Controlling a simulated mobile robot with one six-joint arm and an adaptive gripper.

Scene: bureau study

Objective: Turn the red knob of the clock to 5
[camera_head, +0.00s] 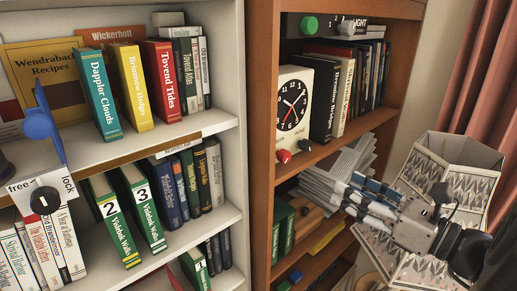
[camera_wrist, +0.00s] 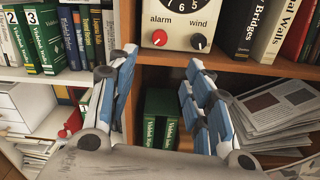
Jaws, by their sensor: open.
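The clock (camera_head: 281,109) is a cream box with a round dial, standing on a shelf of the brown bookcase. Its red knob (camera_head: 284,156) sits at the lower front; in the wrist view the red knob (camera_wrist: 159,38) is under the word "alarm". A dark knob (camera_wrist: 200,42) marked "wind" is to its right. The knob's exact setting is too small to read. My gripper (camera_head: 340,187) is open and empty, below and to the right of the clock in the head view. In the wrist view my gripper (camera_wrist: 160,62) has its fingers spread below the knobs, apart from them.
Books (camera_head: 343,95) stand close to the clock's right. The shelf edge (camera_wrist: 240,72) runs just beneath the clock. Stacked papers (camera_wrist: 275,110) and green books (camera_wrist: 160,118) fill the shelf below. A white bookcase (camera_head: 240,60) stands to the left.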

